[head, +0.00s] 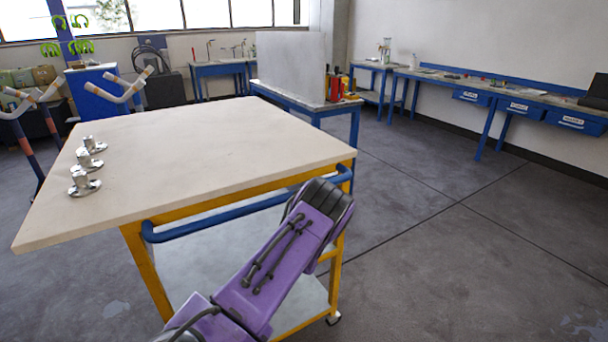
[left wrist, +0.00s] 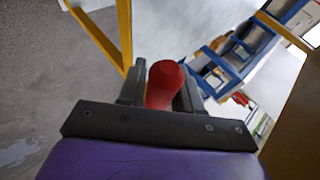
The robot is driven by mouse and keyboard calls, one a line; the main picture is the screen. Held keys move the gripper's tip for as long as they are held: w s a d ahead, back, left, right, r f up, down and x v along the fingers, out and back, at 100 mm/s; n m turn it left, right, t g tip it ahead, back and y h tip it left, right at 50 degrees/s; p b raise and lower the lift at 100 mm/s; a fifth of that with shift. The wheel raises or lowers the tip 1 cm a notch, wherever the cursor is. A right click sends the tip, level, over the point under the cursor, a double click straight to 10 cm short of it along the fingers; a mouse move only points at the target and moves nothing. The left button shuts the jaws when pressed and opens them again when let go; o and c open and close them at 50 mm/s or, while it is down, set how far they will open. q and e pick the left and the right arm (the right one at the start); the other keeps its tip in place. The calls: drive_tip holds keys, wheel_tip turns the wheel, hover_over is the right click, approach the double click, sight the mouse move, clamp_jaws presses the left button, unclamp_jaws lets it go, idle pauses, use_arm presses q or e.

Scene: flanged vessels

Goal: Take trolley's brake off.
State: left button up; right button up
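The trolley (head: 230,140) has a pale flat top, a yellow frame, a blue push rail (head: 240,207) and a lower shelf (head: 230,265). A caster (head: 333,318) shows under its near right leg. In the left wrist view a red rounded handle (left wrist: 165,82), which looks like the brake lever, sits between the fingers of my left gripper (left wrist: 162,92). The fingers flank it closely with no clear gap, so the gripper looks shut on it. The handle's lower end is hidden. The head view shows a purple arm of mine over the rail, but neither gripper.
Several flanged metal vessels (head: 84,178) stand on the trolley's left edge. A blue-framed table (head: 300,100) with red items stands behind it. Blue-framed benches (head: 490,92) line the right wall. The floor (head: 470,250) to the right is clear.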

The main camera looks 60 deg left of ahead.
use_arm(q)
drive_tip(key=shift+o, duration=1)
drive_tip(key=shift+d, duration=0.1)
drive_tip(key=shift+s+d+r, duration=0.1)
drive_tip(key=shift+d+r, duration=0.1)
drive_tip(key=shift+r, duration=0.05)
drive_tip(key=v, duration=1)
drive_tip(key=shift+a, duration=0.1)
